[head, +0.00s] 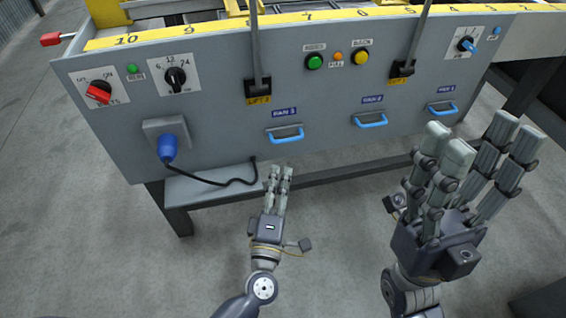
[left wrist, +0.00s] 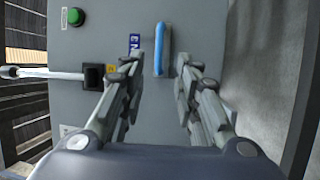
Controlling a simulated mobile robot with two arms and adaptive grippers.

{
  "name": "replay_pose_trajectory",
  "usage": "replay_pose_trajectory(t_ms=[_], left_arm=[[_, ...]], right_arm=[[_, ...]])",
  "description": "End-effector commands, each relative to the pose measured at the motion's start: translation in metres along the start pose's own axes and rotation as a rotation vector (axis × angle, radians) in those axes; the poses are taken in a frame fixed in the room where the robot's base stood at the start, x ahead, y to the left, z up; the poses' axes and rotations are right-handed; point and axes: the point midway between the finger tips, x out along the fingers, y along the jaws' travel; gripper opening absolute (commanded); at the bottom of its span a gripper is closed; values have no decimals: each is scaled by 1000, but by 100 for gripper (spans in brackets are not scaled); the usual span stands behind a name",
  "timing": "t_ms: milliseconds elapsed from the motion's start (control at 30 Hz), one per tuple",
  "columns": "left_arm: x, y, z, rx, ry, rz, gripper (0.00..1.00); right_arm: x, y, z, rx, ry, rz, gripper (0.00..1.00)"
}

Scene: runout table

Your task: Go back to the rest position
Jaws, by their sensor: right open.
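My left gripper (head: 281,175) is low in front of the grey panel, below the blue PAN 3 handle (head: 285,134). In the left wrist view, its two sets of fingers (left wrist: 165,78) are apart with nothing between them. The blue handle (left wrist: 162,48) shows beyond the fingertips, apart from them. My right gripper (head: 482,142) is at the right of the head view, fingers pointing up and spread wide. It is open and empty, close to the camera, overlapping the view of the panel's lower right edge.
The panel (head: 218,110) carries a red switch (head: 98,93), a black dial (head: 176,79), two levers (head: 258,88) (head: 402,69) and more blue handles (head: 370,121) (head: 442,108). A blue plug (head: 167,148) trails a black cable.

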Motion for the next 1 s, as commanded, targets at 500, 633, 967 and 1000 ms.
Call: replay_pose_trajectory(t_ms=[500, 633, 967, 1000], left_arm=[[-16, 0, 0, -1, -1, 1, 30], [-16, 0, 0, -1, -1, 1, 30], [-12, 77, -42, 184, 115, 198, 30], [-14, 103, -54, 249, 158, 263, 30]], right_arm=[[0, 0, 0, 0, -1, 0, 55], [0, 0, 0, 0, -1, 0, 55], [0, 0, 0, 0, 0, 0, 55], [0, 0, 0, 0, 0, 0, 55]])
